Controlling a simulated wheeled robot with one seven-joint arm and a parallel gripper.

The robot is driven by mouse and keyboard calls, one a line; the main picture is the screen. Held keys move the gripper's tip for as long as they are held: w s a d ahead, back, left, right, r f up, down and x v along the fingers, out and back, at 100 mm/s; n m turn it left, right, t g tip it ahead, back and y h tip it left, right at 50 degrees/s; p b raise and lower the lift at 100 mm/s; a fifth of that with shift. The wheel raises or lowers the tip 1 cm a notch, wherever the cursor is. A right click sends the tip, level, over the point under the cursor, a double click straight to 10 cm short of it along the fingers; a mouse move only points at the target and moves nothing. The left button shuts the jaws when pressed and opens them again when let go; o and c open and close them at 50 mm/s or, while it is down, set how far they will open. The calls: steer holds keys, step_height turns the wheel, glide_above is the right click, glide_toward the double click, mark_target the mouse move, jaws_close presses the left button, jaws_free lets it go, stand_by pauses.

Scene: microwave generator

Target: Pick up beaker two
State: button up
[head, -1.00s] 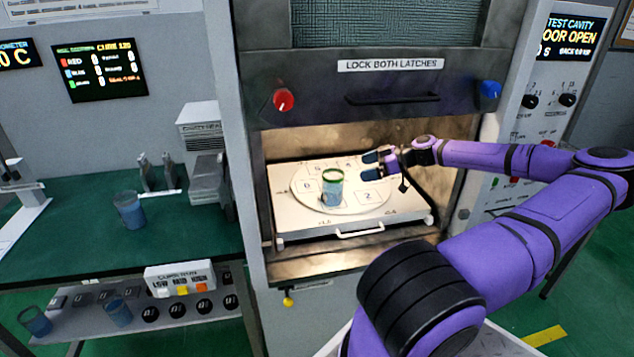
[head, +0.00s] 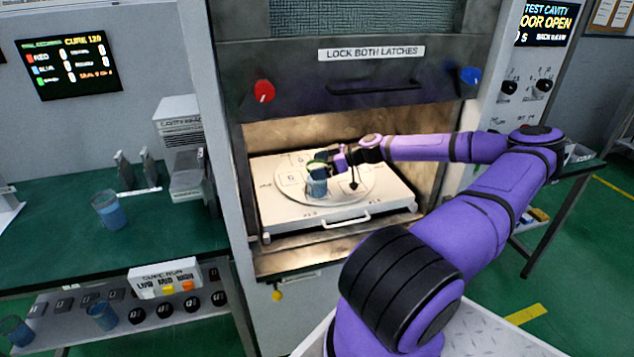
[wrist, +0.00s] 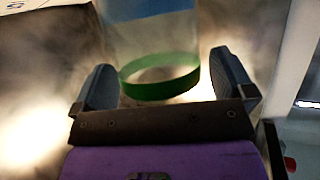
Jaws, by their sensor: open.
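A beaker with blue contents and a green rim (head: 317,184) stands on the round turntable (head: 352,197) inside the open cavity. No number on the beaker can be read. In the wrist view the green-rimmed beaker (wrist: 160,80) lies between the two fingers. My gripper (head: 322,167) is at the beaker in the head view and covers part of it. In the wrist view my gripper (wrist: 165,88) is open, with one finger on each side of the beaker and gaps visible.
Another beaker (head: 108,210) stands on the green bench at left. Two more beakers (head: 101,316) (head: 15,331) sit on the lower shelf. The cavity walls and the raised door (head: 365,90) surround my arm. A white handle (head: 346,219) is on the tray's front.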

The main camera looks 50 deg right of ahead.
steer(key=shift+w+a+f, duration=0.15)
steer(key=shift+w+a, duration=0.05)
steer(key=shift+w, duration=0.1)
steer(key=c, duration=1.4)
steer(key=shift+c, duration=0.4)
